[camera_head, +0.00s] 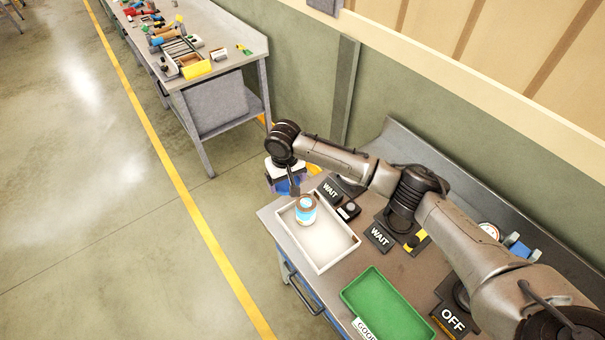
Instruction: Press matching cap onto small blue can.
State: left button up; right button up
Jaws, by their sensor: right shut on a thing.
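The small blue can (306,213) is at the upper left of the white tray (347,258), with a light blue and white band and a brownish top. My right gripper (295,191) reaches down from the end of its arm to the can's upper left rim and is shut on it. The fingers are small and dark, so their exact hold is hard to see. I cannot tell whether the can rests on the tray floor or is slightly raised. No separate cap can be made out. My left gripper is not in view.
A green tray (388,308) labelled GOOD stands right of the white tray. My right arm spans the bench's back. Another cluttered bench (225,63) stands farther off, with open floor at left.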

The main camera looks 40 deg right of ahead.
jog(key=p, duration=0.2)
send_near(306, 202)
jog(key=shift+s+f+m, duration=0.1)
jog(key=shift+f+m, duration=0.05)
jog(key=shift+m, duration=0.25)
jog(key=shift+f+b, duration=0.9)
jog(key=shift+b, duration=0.2)
notch_tip(306, 202, down, 3)
jog(key=b, duration=0.4)
jog(key=shift+f, duration=0.95)
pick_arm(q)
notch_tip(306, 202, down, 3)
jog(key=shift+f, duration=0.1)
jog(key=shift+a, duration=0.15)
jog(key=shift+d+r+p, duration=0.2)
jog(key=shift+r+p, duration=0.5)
pick_arm(e)
jog(key=shift+s+a, duration=0.1)
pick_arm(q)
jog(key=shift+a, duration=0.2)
